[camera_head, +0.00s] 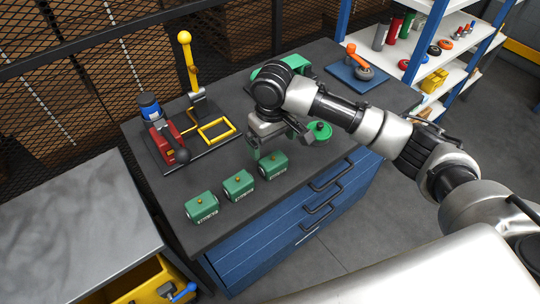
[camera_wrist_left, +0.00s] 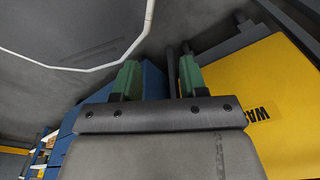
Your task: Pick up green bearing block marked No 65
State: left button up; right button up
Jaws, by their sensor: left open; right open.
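Three green bearing blocks stand in a slanting row near the front edge of the dark bench top in the head view: a left block (camera_head: 202,207), a middle block (camera_head: 239,185) and a right block (camera_head: 273,165). My right gripper (camera_head: 281,146) is open and empty, just above and behind the right block. My left gripper (camera_wrist_left: 158,80), in the left wrist view, is open with nothing between its green fingertips, away from the blocks.
A red and blue tool (camera_head: 163,130) and a yellow-handled lever (camera_head: 190,65) stand behind the blocks. A green round part (camera_head: 319,131) lies right of my right gripper. A blue plate (camera_head: 345,77) is farther back. A yellow bin (camera_wrist_left: 270,90) is close to my left gripper.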

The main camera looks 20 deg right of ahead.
aim_at(273, 156)
jog(key=f, duration=0.3)
jog(key=shift+s+f, duration=0.1)
jog(key=shift+s, duration=0.25)
jog(key=shift+f, duration=0.25)
jog(key=f, duration=0.1)
jog(key=f+p, duration=0.1)
jog(key=f, duration=0.2)
jog(key=shift+w+d+f, duration=0.2)
jog(key=shift+w+f, duration=0.05)
jog(key=shift+w, duration=0.05)
jog(key=shift+f, duration=0.3)
jog(key=shift+c, duration=0.5)
jog(key=c, duration=1.2)
pick_arm(q)
jog(key=shift+s+r, duration=0.35)
jog(key=shift+s, duration=0.3)
jog(key=shift+s+r, duration=0.35)
jog(key=shift+s, duration=0.25)
pick_arm(e)
jog(key=shift+w+r, duration=0.1)
jog(key=shift+c, duration=0.2)
jog(key=shift+r, duration=0.1)
